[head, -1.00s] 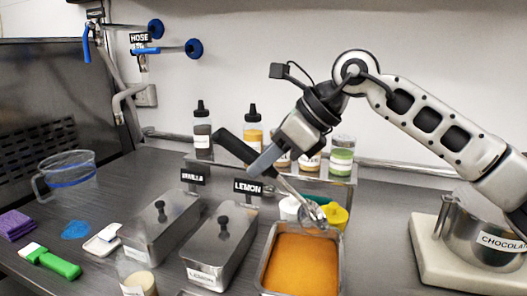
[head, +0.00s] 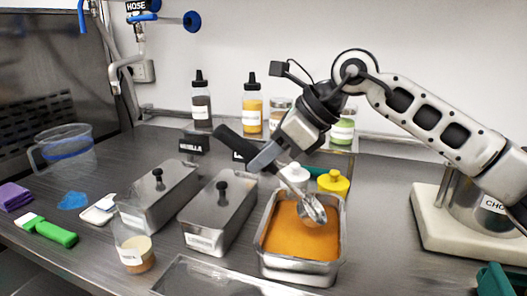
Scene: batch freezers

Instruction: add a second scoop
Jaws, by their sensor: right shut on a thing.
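My right gripper (head: 264,158) is shut on the black-handled metal scoop (head: 290,188). The scoop tilts down to the right. Its round bowl (head: 313,209) is over the far right part of the orange ice cream in an open metal tub (head: 298,271). I cannot tell whether the bowl touches the ice cream or holds any. A clear labelled cup (head: 134,250) with pale tan contents stands at the front left, apart from the scoop. My left gripper is not in view.
Two lidded metal tubs (head: 219,212) (head: 158,198) stand left of the open one. A clear tray or lid (head: 215,281) lies in front. White and yellow lidded containers (head: 333,182) and bottles (head: 252,110) stand behind. A chocolate pot (head: 480,208) sits right on a white base (head: 432,228).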

